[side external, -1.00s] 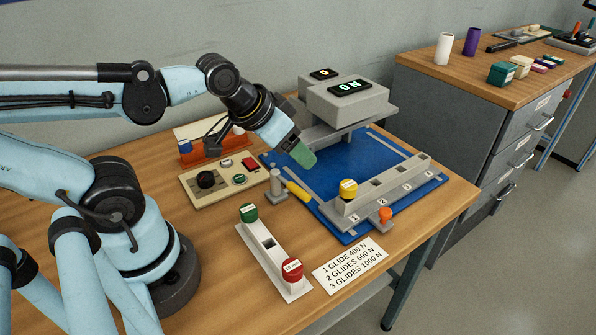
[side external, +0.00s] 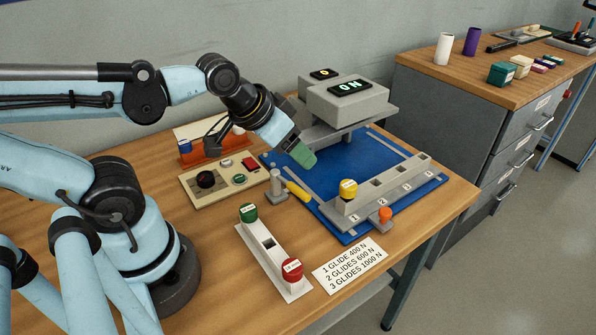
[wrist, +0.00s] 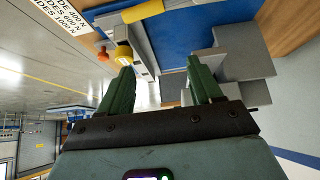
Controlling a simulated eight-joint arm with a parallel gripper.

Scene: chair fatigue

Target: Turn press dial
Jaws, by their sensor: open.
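The panel also carries a red button and a green button. The grey press head (side external: 375,104) shows "0 N" and stands over the blue base (side external: 345,160). My gripper (side external: 305,154) is over the blue base, right of the panel and apart from the dial. In the wrist view my green fingers (wrist: 160,78) are spread with nothing between them. The dial is not identifiable there.
A grey rail (side external: 405,178) with a yellow knob (side external: 348,188) lies on the base. A white rack (side external: 270,250) with green and red knobs stands in front, beside a force card (side external: 347,265). A post (side external: 276,182) and yellow handle (side external: 298,192) stand near the panel.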

